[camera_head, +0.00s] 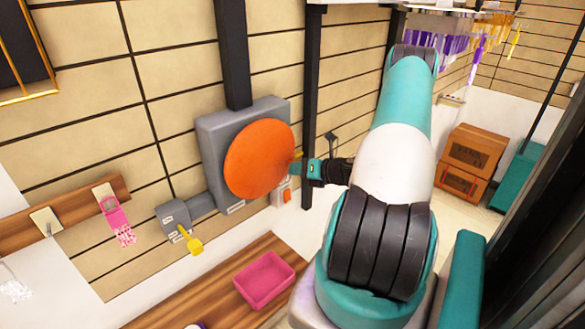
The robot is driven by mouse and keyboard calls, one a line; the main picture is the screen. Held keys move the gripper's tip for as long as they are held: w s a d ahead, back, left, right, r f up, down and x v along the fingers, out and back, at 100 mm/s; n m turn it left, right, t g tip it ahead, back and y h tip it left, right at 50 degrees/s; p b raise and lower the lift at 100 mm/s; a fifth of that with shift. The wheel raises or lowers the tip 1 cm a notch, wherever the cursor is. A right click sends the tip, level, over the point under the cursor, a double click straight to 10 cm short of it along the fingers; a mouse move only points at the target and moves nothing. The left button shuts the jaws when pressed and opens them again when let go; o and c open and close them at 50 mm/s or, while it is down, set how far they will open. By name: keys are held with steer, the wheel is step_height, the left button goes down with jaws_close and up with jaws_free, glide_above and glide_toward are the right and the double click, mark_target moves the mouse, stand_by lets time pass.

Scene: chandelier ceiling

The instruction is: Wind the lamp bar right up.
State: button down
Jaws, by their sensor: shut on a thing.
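A round orange wheel (260,158) sits on the front of a grey winch box (212,150) on the tiled wall, left of centre. My gripper (297,169) is at the right edge of the wheel, reaching in from the right. It is shut on the wheel's handle, which is mostly hidden by the fingers; a small yellow bit shows just above them. A pale bar (438,22) with purple and yellow pendants hangs at the top right and looks like the lamp bar. My arm hides part of it.
A dark post (312,100) stands right behind my gripper. A small grey box with a yellow lever (191,241) is left of the winch. A pink tray (264,279) lies on the wooden counter below. Brown boxes (474,160) stand at the right.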

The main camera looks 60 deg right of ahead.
steer(key=shift+a+f, duration=0.15)
steer(key=shift+f, duration=0.25)
steer(key=c, duration=0.9)
jaws_free()
steer(key=shift+s, duration=0.1)
steer(key=shift+r, duration=0.1)
steer(key=b+v, duration=0.6)
steer(key=v, duration=1.1)
steer(key=shift+s, duration=0.2)
steer(key=shift+d, duration=0.2)
